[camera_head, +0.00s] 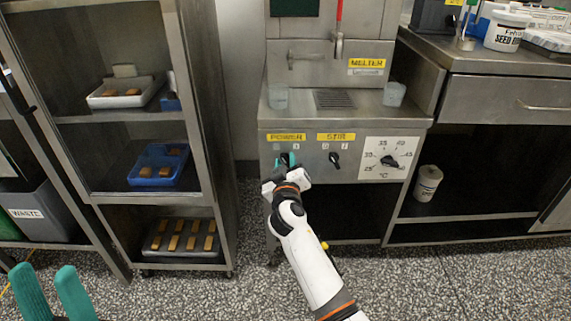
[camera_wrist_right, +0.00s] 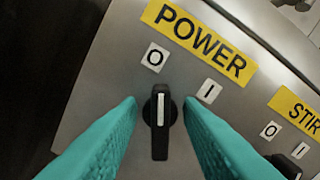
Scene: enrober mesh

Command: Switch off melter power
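The melter (camera_head: 330,65) stands in the middle of the head view, with a yellow POWER label (camera_head: 286,137) over its left knob. The black power knob (camera_wrist_right: 160,125) is in the middle of the right wrist view. Its white line points up at the O mark (camera_wrist_right: 153,57); the I mark (camera_wrist_right: 209,90) is to the right. My right gripper (camera_head: 286,160) is at this knob, its teal fingers (camera_wrist_right: 160,112) apart on either side with gaps visible. In the head view it mostly hides the knob. My left gripper (camera_head: 52,290) is open and empty at bottom left.
The stir knob (camera_head: 334,159) and the temperature dial (camera_head: 389,161) are to the right on the same panel. Two clear cups (camera_head: 278,97) (camera_head: 394,94) stand on the melter ledge. A shelf rack (camera_head: 125,195) with trays stands left, a steel counter (camera_head: 500,98) right.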

